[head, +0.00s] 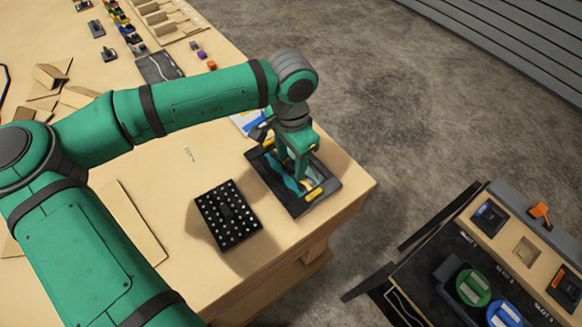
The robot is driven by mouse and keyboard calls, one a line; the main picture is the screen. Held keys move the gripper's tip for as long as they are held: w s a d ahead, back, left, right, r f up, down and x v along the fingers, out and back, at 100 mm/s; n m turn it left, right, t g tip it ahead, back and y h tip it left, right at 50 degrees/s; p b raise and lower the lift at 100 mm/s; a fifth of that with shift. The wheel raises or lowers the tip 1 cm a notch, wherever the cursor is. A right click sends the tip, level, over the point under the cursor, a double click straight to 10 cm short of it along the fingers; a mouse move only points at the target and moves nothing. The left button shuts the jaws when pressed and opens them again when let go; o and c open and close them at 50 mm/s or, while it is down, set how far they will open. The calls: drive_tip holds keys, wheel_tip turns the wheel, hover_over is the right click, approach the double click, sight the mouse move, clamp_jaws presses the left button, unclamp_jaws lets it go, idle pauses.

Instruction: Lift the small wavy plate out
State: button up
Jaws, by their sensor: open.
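A black shallow tray (326,190) lies near the table's right corner. Inside it are a pale teal wavy shape (283,176), which may be the small wavy plate, and small yellow pieces. My gripper (302,176) points down over the tray with its jaws open. It hides part of the tray and what lies in it. I cannot tell whether the fingers touch the wavy shape.
A black block with white dots (228,216) stands on the table left of the tray. The wooden table (180,180) ends just right of the tray. A console (500,265) with round green and blue parts stands apart at the lower right. Small parts and holders line the table's far side.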

drive_tip(key=c, duration=1.1)
drive_tip(key=shift+c, duration=0.2)
drive_tip(key=shift+r, duration=0.1)
drive_tip(key=shift+r, duration=0.5)
drive_tip(key=s+d+r, duration=0.1)
drive_tip(key=s+r, duration=0.5)
drive_tip(key=r, duration=0.2)
drive_tip(key=s+d+r, duration=0.2)
drive_tip(key=s+r, duration=0.5)
drive_tip(key=shift+s+d+r, duration=0.25)
drive_tip(key=shift+r, duration=0.15)
